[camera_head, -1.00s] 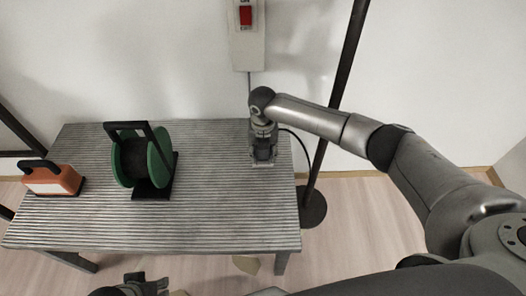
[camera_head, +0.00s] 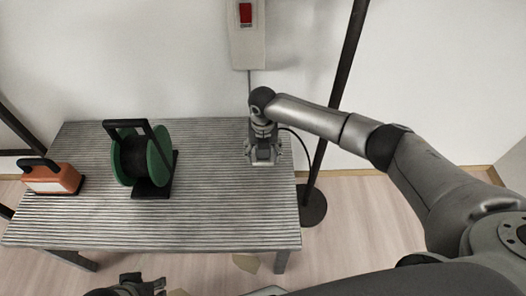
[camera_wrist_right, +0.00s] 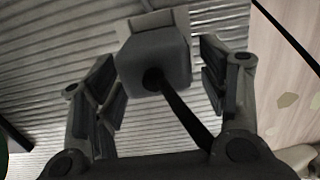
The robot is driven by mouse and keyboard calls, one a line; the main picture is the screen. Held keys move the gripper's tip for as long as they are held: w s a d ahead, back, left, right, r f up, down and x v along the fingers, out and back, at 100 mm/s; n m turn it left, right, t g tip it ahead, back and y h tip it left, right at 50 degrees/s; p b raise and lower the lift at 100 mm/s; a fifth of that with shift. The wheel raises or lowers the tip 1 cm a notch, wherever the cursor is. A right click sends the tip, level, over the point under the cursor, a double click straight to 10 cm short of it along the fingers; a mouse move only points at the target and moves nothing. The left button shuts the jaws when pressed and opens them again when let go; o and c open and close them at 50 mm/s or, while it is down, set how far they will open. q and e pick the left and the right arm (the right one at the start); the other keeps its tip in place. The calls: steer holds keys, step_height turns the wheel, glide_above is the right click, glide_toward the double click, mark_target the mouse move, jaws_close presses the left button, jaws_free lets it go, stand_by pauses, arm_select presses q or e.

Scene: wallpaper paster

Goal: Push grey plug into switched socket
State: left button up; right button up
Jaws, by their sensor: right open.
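The grey plug (camera_wrist_right: 155,58) shows in the right wrist view, a blocky body with a black cable leaving its near face. It sits against a pale block (camera_wrist_right: 178,18), which looks like a socket; how deep the plug sits in it is hidden. My right gripper (camera_head: 264,158) is over the right end of the table. In the right wrist view its fingers (camera_wrist_right: 163,78) stand open on both sides of the plug, with gaps visible. My left gripper (camera_head: 142,284) is at the bottom edge of the head view, only partly visible.
A pale wall box (camera_head: 248,48) with a red switch (camera_head: 246,13) is above the slatted table (camera_head: 215,215). A green cable reel (camera_head: 160,158) and an orange lamp-like case (camera_head: 55,180) stand on the table's left side. A dark pole (camera_head: 335,100) rises right of the table.

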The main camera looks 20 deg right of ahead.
step_height(320, 180, up, 12)
steer(key=shift+s, duration=0.25)
stand_by(0.4)
stand_by(0.4)
